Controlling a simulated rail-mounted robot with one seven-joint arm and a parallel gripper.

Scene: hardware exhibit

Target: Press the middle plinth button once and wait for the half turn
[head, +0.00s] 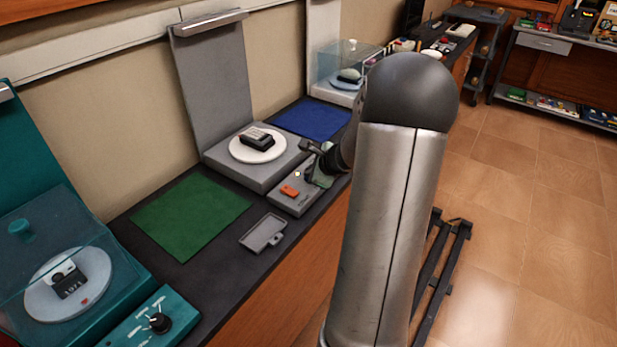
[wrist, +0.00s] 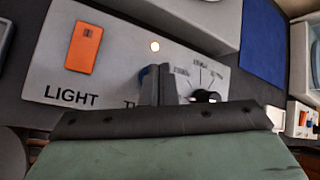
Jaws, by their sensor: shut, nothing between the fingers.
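The middle plinth (head: 259,178) is grey, with a tall grey back panel and a white round turntable (head: 272,147) bearing a dark device (head: 257,139). Its control panel (head: 282,200) has an orange switch (wrist: 84,47) marked LIGHT, a small glowing lamp (wrist: 155,46) and a black knob (wrist: 205,96). A blue button (wrist: 143,74) shows beside my gripper (wrist: 158,84), mostly hidden by its fingers, above a label starting with T. My gripper is shut and empty, its tips over the panel. I cannot tell whether they touch the button.
A teal plinth (head: 30,250) with a clear cover stands at the left, with a knob panel (head: 150,322). A green mat (head: 190,215), a small grey tray (head: 263,233) and a blue mat (head: 310,118) lie on the dark counter. Another covered plinth (head: 318,92) stands farther back.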

